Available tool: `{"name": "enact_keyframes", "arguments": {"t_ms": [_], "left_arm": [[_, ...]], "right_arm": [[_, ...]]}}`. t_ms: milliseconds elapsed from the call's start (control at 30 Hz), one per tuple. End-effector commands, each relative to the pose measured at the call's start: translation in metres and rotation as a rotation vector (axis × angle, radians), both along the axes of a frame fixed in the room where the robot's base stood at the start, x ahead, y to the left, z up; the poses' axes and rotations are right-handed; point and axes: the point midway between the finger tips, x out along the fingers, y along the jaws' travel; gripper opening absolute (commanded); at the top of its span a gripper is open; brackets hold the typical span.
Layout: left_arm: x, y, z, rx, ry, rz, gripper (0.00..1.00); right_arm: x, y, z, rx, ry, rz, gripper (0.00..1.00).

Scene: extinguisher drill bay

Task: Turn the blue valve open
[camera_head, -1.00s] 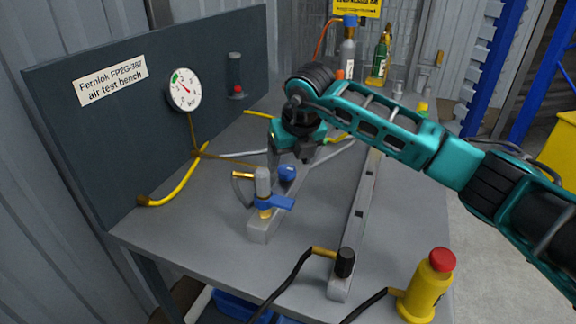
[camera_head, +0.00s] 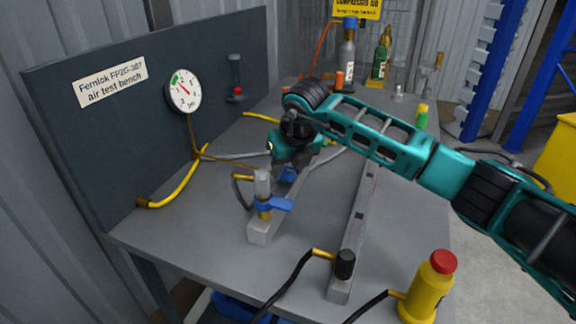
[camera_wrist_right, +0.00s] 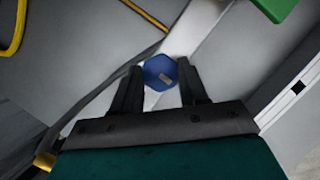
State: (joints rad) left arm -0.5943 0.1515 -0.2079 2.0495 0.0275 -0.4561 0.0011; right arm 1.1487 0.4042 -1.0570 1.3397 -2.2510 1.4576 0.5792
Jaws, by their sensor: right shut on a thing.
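A round blue valve knob (camera_head: 288,175) sits on the grey block on the bench, partly hidden by my right gripper (camera_head: 287,165). In the right wrist view the blue knob (camera_wrist_right: 160,73) lies between the two dark fingers of my right gripper (camera_wrist_right: 160,80), which is shut on it. A second blue part, a flat lever (camera_head: 276,205) on a brass and grey fitting, stands on the same block, nearer the front. My left gripper is not in view.
A panel with a round gauge (camera_head: 185,90) stands at the left. Yellow hose (camera_head: 180,182) and black hoses cross the bench (camera_head: 190,225). A grey rail (camera_head: 355,225) runs right of the valve block. A yellow bottle with a red cap (camera_head: 428,285) stands at the front right.

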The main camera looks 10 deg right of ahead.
Motion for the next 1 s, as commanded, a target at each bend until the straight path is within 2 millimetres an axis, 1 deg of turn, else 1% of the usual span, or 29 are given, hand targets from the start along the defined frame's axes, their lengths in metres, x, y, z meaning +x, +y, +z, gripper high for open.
{"name": "enact_keyframes", "arguments": {"t_ms": [33, 133, 467, 667, 1000], "left_arm": [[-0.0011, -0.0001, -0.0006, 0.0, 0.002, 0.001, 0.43], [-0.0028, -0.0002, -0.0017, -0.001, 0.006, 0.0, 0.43], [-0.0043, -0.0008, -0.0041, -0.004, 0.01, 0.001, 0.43], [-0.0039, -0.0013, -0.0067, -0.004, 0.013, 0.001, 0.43], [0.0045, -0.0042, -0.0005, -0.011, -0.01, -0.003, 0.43]], "right_arm": [[0.0001, 0.0, 0.0004, 0.0, 0.0, 0.0, 0.23], [0.0001, 0.0, 0.0004, 0.0, -0.001, 0.0, 0.13], [0.0005, -0.0008, 0.0003, 0.0, -0.002, 0.044, 0.13], [0.0011, -0.0018, 0.0005, 0.001, -0.003, 0.159, 0.13], [0.0021, -0.0036, 0.0006, 0.001, -0.002, 0.466, 0.13]]}}
